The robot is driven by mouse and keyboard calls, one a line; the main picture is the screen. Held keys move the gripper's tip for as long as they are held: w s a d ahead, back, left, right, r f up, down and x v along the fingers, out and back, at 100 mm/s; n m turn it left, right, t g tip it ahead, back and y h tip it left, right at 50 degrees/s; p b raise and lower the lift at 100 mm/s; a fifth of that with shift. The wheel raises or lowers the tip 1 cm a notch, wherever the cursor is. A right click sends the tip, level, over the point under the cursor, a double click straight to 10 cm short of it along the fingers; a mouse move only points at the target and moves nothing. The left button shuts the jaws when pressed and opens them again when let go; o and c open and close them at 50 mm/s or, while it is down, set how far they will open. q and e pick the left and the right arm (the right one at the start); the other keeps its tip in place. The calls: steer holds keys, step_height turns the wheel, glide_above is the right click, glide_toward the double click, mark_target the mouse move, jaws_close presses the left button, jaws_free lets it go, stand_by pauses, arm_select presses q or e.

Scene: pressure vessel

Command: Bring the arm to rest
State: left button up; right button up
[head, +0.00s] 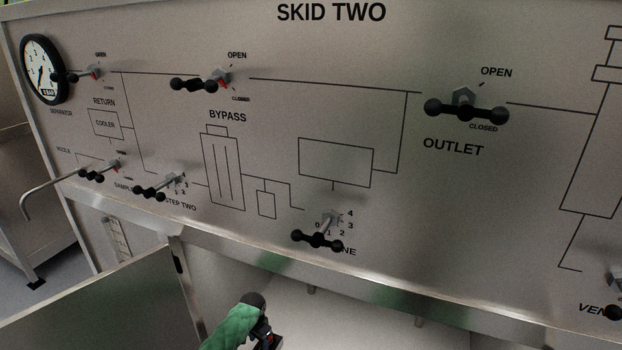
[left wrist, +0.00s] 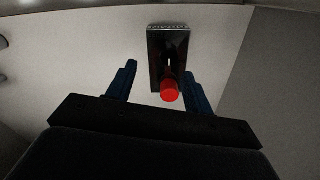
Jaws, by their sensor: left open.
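My left gripper (left wrist: 160,70) is open in the left wrist view, its two blue fingers apart. A black box with a pale slot (left wrist: 168,45) and a red rounded cap (left wrist: 169,91) shows between and beyond the fingers. The cap lies close beside the right finger in the picture; I cannot tell whether they touch. In the head view, a green and black part of my arm (head: 235,325) shows at the bottom edge, below the panel. My right gripper is not in view.
The SKID TWO panel (head: 265,120) carries several black-handled valves, such as the OUTLET valve (head: 467,109) and the BYPASS valve (head: 200,83). A gauge (head: 42,69) is at upper left. A bent nozzle pipe (head: 42,190) sticks out at left. An open metal door (head: 110,305) stands at lower left.

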arm_select(q)
steer(key=s+d+r+h+p, duration=0.15)
steer(key=s+d, duration=0.25)
steer(key=s, duration=0.4)
steer(key=s+d+r, duration=0.3)
steer(key=s+d, duration=0.1)
steer(key=s, duration=0.4)
steer(key=s+d+r+p, duration=0.15)
steer(key=s+d, duration=0.25)
steer(key=s, duration=0.5)
steer(key=s+a+r+n+t+p, duration=0.1)
steer(key=s+r+n, duration=0.1)
steer(key=s+r, duration=0.8)
steer(key=s+a+r+n+t+p, duration=0.1)
steer(key=s+a+r+n, duration=0.1)
steer(key=s+r, duration=0.8)
steer(key=s, duration=0.4)
steer(key=shift+a+r, duration=0.25)
steer(key=shift+r, duration=0.15)
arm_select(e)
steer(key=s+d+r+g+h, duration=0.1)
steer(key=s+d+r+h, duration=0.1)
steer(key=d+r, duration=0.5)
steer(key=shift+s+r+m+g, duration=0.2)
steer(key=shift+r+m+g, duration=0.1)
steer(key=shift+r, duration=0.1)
